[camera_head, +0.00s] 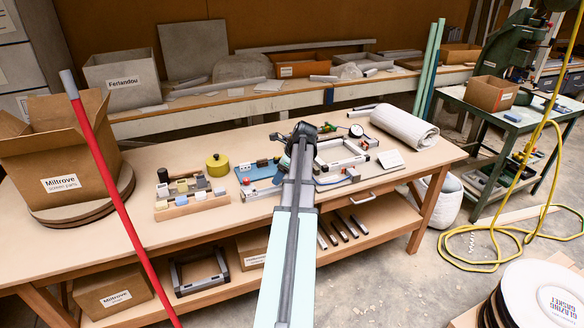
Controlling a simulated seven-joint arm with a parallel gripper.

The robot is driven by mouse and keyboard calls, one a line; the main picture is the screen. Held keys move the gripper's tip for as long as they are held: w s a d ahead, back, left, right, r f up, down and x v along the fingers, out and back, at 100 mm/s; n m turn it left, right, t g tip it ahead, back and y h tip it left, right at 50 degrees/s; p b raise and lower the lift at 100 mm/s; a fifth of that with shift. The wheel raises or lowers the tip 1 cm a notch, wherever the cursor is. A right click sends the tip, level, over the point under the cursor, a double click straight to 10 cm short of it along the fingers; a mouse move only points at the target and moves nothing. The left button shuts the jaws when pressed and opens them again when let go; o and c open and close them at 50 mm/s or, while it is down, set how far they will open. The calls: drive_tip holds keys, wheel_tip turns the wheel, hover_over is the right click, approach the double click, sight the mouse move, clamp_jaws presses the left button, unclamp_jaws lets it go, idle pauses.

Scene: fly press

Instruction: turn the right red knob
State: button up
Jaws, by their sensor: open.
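The small fixture (335,178) stands on the workbench right of my arm, with a metal frame and a round dial gauge. A small blue part with a red spot (353,174) sits at its front edge; this may be a red knob, but it is too small to be sure. A blue plate (262,173) lies left of my arm, with another small reddish part (246,181) near its left edge. My gripper (302,130) is the dark end of my arm, over the bench between the two. Its fingers are small and partly hidden; it appears empty. My arm hides part of both fixtures.
On the workbench (420,165) are a cardboard box (55,150), a wooden block rack (190,208), a yellow roll (217,165) and a rolled sheet (404,127). A red pole (120,205) leans at the left. The bench front right of my arm has bare room.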

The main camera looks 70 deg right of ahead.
drive_tip(key=s+d+r+m, duration=0.1)
drive_tip(key=s+d+r, duration=0.1)
drive_tip(key=d+r, duration=0.3)
drive_tip(key=s+d+r, duration=0.2)
drive_tip(key=d, duration=0.6)
drive_tip(key=shift+g, duration=0.4)
drive_tip(key=x, duration=1.3)
drive_tip(key=shift+d+f, duration=0.1)
drive_tip(key=c, duration=1.1)
